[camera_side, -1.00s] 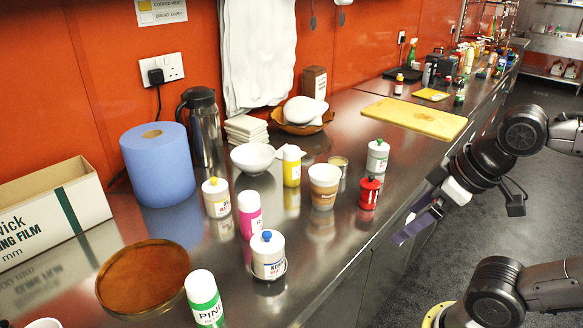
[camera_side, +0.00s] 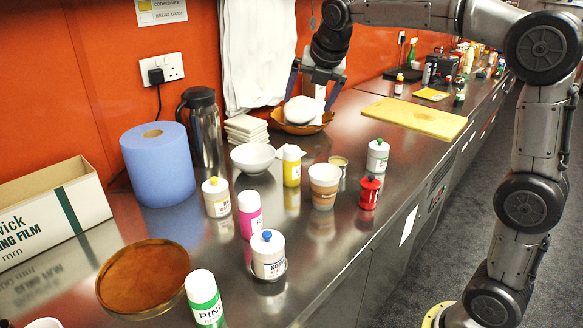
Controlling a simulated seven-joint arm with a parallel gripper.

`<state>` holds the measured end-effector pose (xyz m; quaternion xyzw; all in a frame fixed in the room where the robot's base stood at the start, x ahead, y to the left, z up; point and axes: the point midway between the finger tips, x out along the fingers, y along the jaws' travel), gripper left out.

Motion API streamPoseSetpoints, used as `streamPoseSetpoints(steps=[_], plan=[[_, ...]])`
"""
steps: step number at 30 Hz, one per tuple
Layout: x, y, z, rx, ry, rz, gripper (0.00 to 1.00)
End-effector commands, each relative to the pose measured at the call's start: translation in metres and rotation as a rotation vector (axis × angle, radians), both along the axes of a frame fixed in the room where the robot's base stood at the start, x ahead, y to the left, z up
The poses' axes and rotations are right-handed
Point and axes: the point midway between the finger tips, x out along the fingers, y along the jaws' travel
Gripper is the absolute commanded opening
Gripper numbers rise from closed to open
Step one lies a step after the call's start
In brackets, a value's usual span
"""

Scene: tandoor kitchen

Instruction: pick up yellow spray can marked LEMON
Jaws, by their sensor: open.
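The yellow spray can (camera_side: 292,168) with a white cap stands upright on the steel counter, between the white bowl and a paper cup. Its marking is too small to read. My gripper (camera_side: 312,90) is open and empty, pointing down above the brown dish with white items, behind and slightly right of the can. Its two dark fingers are spread apart, well clear of the can.
A white bowl (camera_side: 253,157) is left of the can and a paper cup (camera_side: 324,186) is right of it. A pink can (camera_side: 250,214), a white tin (camera_side: 268,254) and a red tin (camera_side: 369,192) stand nearer. A cutting board (camera_side: 414,118) lies right.

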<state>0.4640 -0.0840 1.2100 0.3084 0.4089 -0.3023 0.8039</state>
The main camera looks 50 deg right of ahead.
Motion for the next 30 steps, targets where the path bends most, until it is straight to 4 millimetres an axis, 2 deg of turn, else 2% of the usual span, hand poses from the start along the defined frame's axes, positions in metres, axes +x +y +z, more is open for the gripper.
streamPoseSetpoints(steps=[1,3,6,9,12,15,20,30], plan=[[0.022,-0.009,-0.014,-0.033,0.036,0.036,1.00],[0.048,-0.020,-0.031,-0.075,0.078,0.086,1.00],[0.079,-0.035,-0.063,-0.104,0.132,0.113,1.00],[0.100,-0.047,-0.096,-0.102,0.174,0.102,1.00],[0.110,-0.055,-0.126,-0.094,0.217,0.094,1.00],[0.111,-0.059,-0.148,-0.085,0.254,0.088,1.00],[0.113,-0.065,-0.167,-0.081,0.270,0.082,1.00],[0.129,-0.082,-0.222,-0.080,0.269,0.081,1.00]])
